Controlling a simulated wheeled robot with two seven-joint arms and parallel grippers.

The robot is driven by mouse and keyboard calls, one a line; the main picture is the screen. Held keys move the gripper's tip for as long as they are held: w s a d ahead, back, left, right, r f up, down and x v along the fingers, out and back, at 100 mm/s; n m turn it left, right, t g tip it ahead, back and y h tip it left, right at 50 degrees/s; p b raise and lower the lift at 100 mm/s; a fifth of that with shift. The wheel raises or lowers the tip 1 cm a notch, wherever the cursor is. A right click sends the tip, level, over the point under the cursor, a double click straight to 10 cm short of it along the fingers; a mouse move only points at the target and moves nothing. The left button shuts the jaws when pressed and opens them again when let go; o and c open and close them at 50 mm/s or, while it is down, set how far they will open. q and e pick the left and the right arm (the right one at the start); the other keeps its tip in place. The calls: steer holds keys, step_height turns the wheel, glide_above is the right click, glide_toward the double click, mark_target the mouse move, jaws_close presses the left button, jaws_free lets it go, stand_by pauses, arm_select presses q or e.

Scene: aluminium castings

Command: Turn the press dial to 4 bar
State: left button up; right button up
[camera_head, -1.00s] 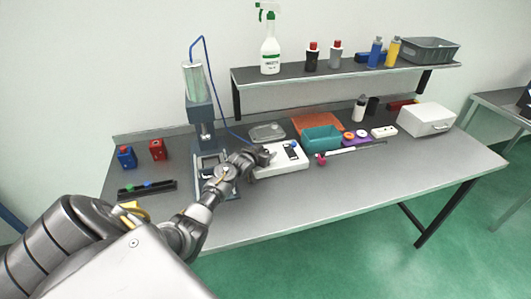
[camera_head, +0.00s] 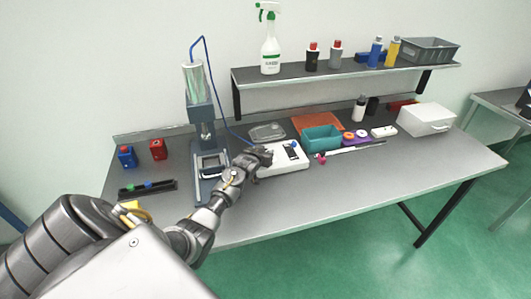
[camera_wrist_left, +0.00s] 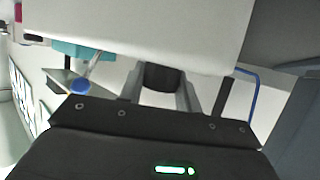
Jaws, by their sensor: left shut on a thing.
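The white control box (camera_head: 287,165) lies on the bench right of the press, with a dark panel (camera_head: 290,152) and a blue button (camera_head: 295,144) on it. My left gripper (camera_head: 264,156) is at the left side of this box. In the left wrist view the box (camera_wrist_left: 165,30) fills the top, and a dark round dial (camera_wrist_left: 161,77) sits between my two fingers, which are shut on it. The dial's marks and pointer are hidden, so I cannot read its setting. My right gripper is not in view.
The bench press (camera_head: 200,112) stands left of the box, with a blue hose running from its top. A teal bin (camera_head: 322,139) and an orange tray (camera_head: 315,122) are behind and right. Red and blue blocks stand far left. The bench's front right is clear.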

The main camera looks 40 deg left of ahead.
arm_select(q)
steer(key=n+g+y, duration=0.1)
steer(key=n+y, duration=0.1)
steer(key=shift+d+n+y, duration=0.15)
steer(key=shift+n+y, duration=0.15)
steer(key=n+g+y+b, duration=0.1)
steer(key=n+g+y, duration=0.1)
steer(key=shift+w+f+n+y, duration=0.1)
steer(key=shift+f+n+y, duration=0.05)
steer(key=shift+n+y, duration=0.25)
steer(key=shift+n+g+y+b, duration=0.3)
steer(key=shift+n+g+b, duration=0.1)
steer(key=shift+b, duration=0.1)
steer(key=n+g+y+b, duration=0.2)
steer(key=n+g+b, duration=0.1)
steer(key=b, duration=0.1)
steer(key=shift+f, duration=0.1)
steer(key=shift+r+n+g+y+b, duration=0.2)
steer(key=shift+n+g+y+b, duration=0.1)
steer(key=shift+n+g+b, duration=0.55)
steer(key=shift+a, duration=0.2)
steer(key=o, duration=1)
steer(key=shift+s, duration=0.2)
steer(key=shift+d+r, duration=0.1)
